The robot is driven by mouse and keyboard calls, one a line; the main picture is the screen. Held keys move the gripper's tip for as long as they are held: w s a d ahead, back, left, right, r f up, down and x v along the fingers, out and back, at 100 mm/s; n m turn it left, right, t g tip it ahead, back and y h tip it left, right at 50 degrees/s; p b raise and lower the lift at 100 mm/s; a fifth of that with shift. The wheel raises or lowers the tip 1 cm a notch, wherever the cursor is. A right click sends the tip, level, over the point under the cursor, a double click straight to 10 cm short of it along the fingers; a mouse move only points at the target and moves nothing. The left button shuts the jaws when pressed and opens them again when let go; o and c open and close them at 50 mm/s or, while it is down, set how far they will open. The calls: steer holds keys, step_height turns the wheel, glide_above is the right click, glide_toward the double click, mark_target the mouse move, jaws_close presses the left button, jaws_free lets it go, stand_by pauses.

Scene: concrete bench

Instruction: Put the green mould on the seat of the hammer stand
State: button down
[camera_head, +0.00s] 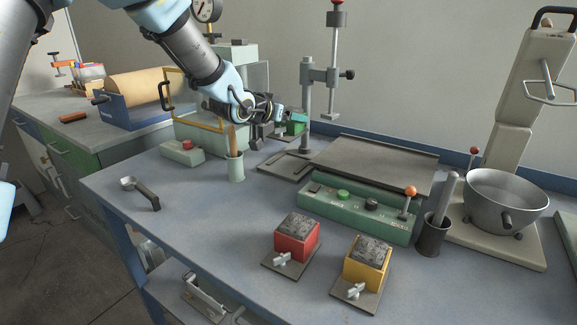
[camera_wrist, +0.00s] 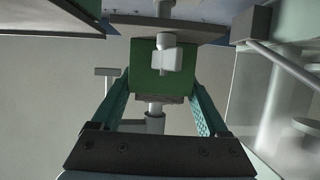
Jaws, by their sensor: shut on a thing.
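The green mould (camera_head: 296,128) is held in my gripper (camera_head: 287,119), above the left part of the hammer stand's base. In the wrist view the mould (camera_wrist: 148,84) sits between the two teal fingers of my gripper (camera_wrist: 160,92), with a pale wing nut on its plate. The hammer stand (camera_head: 305,104) has a grey column, a side clamp and a vertical rod with a red knob on top. Its flat base (camera_head: 286,168) lies on the bench below the mould. The mould looks apart from the base; the exact gap and the seat are hard to make out.
A red mould (camera_head: 296,240) and a yellow mould (camera_head: 367,265) stand at the front. A green control box (camera_head: 358,212), dark flat plate (camera_head: 372,160), steel bowl (camera_head: 508,198) and scoop (camera_head: 143,192) are around. A pale cup (camera_head: 236,169) with a wooden handle stands under my wrist.

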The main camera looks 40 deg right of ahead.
step_height(320, 180, down, 9)
steer(key=shift+p, duration=0.45)
steer(key=shift+f, duration=0.1)
jaws_free()
steer(key=shift+f, duration=0.1)
steer(key=b+v, duration=0.1)
steer(key=v, duration=1.1)
steer(key=shift+b, duration=0.3)
